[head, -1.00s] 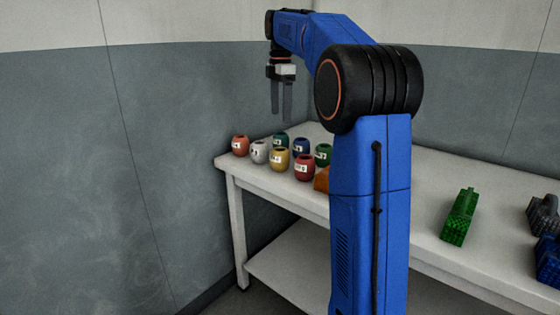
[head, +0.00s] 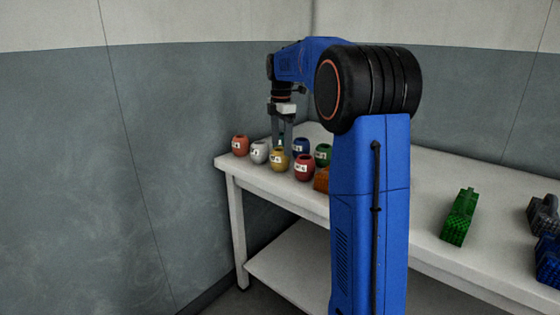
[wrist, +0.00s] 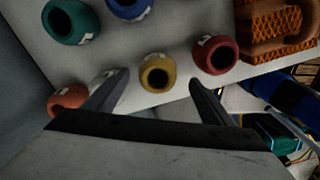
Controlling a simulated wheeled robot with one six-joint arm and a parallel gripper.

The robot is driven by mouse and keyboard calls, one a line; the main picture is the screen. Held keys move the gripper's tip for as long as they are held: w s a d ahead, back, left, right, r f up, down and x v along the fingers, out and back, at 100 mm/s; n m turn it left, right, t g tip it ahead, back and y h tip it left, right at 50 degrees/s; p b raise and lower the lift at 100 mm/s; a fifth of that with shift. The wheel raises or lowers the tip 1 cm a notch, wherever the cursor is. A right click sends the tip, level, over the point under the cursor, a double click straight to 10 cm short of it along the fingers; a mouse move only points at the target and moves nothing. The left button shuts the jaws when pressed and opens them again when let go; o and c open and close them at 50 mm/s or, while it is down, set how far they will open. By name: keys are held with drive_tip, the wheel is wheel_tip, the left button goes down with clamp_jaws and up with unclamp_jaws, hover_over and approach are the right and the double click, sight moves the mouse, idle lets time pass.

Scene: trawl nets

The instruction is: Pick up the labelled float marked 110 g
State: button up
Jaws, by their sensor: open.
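Several small labelled floats stand at the left end of the table: orange-red (head: 240,146), white (head: 259,152), yellow (head: 279,160), dark red (head: 304,168), blue (head: 301,147), green (head: 323,154), and a teal one partly hidden behind my fingers. The label print is too small to read, so I cannot tell which is 110 g. My gripper (head: 282,147) is open and empty, pointing down over the floats. In the wrist view the yellow float (wrist: 157,66) shows between the fingertips (wrist: 157,84), beneath them. The white float is partly covered by the left finger there.
The white table (head: 400,200) holds an orange textured item (head: 321,180) beside the floats, partly behind my arm. A green block (head: 459,218) and dark blue items (head: 546,258) lie at the right. The wall stands close behind the table's left end.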

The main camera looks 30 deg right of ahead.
sight(281, 155)
drive_tip(key=shift+w+f, duration=0.2)
drive_tip(key=shift+f, duration=2.5)
drive_tip(key=c, duration=1.2)
